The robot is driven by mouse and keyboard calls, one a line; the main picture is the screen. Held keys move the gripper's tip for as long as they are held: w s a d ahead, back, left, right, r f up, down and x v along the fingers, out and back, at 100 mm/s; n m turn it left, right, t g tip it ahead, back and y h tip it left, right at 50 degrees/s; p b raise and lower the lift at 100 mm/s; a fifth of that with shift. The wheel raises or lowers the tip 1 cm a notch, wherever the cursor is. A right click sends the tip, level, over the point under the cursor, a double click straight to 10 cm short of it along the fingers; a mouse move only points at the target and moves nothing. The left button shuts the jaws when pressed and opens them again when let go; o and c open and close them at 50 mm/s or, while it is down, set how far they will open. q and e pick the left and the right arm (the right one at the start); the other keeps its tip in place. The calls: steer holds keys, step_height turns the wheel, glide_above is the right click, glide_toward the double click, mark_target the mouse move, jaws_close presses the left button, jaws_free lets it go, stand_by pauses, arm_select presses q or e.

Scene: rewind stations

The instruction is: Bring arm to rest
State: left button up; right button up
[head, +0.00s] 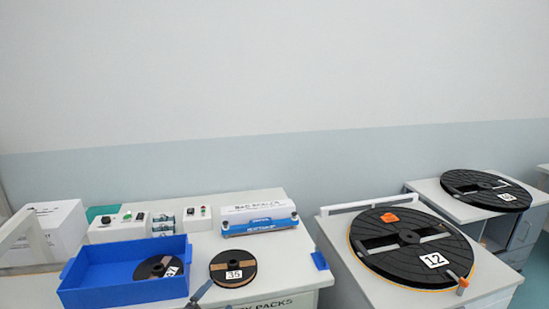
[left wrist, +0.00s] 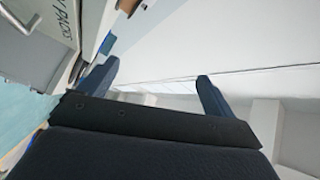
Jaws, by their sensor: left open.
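My left gripper (head: 200,292) just shows at the bottom edge of the head view, in front of the table with the blue bin. Only a small part of it is visible there. In the left wrist view my left gripper (left wrist: 157,88) has its two dark blue fingers spread wide, with nothing between them. Beyond the fingers are pale wall and floor surfaces, and the table front with lettering and a handle is at the upper left. My right gripper is in neither view.
A blue bin (head: 69,287) holds a reel marked partly hidden. Reel 35 (head: 232,262) lies beside it. A sealer box (head: 258,215) and switch boxes (head: 118,226) stand behind. Large turntable 12 (head: 408,255) is on the right table, with another turntable (head: 485,187) farther right. A gap separates the tables.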

arm_select(q)
steer(key=s+a+f+n+g+y+b, duration=0.15)
steer(key=s+f+n+g+y, duration=0.45)
steer(key=f, duration=0.7)
steer(key=s+a+f+n+g+y+b, duration=0.1)
steer(key=s+a+f+n+y, duration=0.25)
steer(key=s+f+n, duration=0.6)
steer(key=s+d+f+g, duration=0.2)
steer(key=s+f+g, duration=0.1)
steer(key=s+f, duration=0.2)
steer(key=s+d+f+g+h+b, duration=0.1)
steer(key=s+f, duration=0.4)
steer(key=s, duration=0.5)
steer(key=s+d+f+g, duration=0.3)
steer(key=s+f+g, duration=0.2)
steer(key=s, duration=0.3)
steer(key=shift+s+d+n, duration=0.25)
steer(key=shift+d+n, duration=0.05)
steer(key=shift+n, duration=0.05)
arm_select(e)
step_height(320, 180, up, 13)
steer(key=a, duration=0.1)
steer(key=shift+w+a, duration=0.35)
arm_select(q)
steer(key=shift+r, duration=0.1)
